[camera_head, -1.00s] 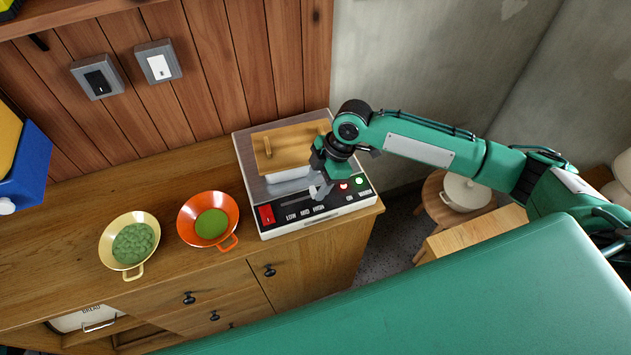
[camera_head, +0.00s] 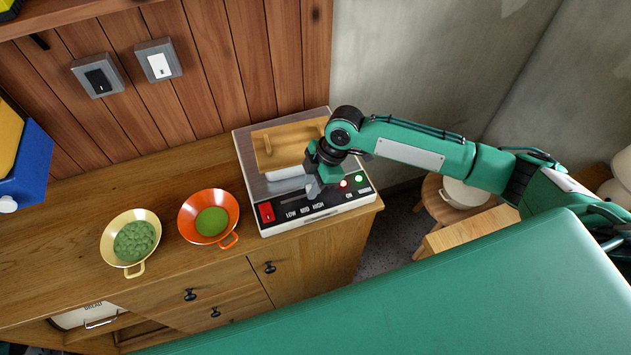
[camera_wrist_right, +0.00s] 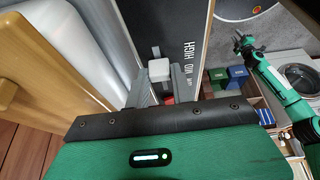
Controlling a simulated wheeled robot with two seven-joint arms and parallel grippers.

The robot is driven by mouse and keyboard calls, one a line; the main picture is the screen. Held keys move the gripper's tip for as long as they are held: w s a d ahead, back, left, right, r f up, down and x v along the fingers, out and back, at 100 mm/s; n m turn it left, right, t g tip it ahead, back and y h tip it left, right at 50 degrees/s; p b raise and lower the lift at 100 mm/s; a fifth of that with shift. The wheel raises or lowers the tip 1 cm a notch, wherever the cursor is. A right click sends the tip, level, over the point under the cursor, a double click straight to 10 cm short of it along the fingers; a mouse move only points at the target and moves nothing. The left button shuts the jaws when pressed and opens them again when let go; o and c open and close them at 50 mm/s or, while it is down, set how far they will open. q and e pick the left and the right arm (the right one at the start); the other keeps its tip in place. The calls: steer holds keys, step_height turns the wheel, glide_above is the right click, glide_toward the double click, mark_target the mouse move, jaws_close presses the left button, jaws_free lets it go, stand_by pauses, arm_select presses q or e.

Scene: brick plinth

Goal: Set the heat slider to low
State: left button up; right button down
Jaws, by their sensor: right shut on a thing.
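The heat panel (camera_head: 330,212) is the front strip of a grey appliance on the wooden counter, with LOW, MID and HIGH printed left to right below a dark slot (camera_head: 290,200). My right gripper (camera_head: 314,191) is at the slot's right part, near HIGH, and hides the knob in the head view. In the right wrist view, the pale slider knob (camera_wrist_right: 158,69) sits between the two grey fingers of my right gripper (camera_wrist_right: 157,85), which are shut on it. A green arm of mine, seemingly the left, shows small in the wrist view with its gripper (camera_wrist_right: 243,43) unclear.
A red switch (camera_head: 266,212) lies left of the slot. An orange pan (camera_head: 190,232) and a cream pan (camera_head: 109,244) stand left of the appliance.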

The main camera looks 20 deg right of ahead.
mark_target(280, 203)
steer(key=a+p, duration=0.1)
steer(key=a, duration=0.5)
steer(key=shift+s+a, duration=0.1)
steer(key=shift+a, duration=0.2)
steer(key=c, duration=1.6)
jaws_free()
steer(key=o, duration=0.4)
steer(key=shift+a, duration=0.15)
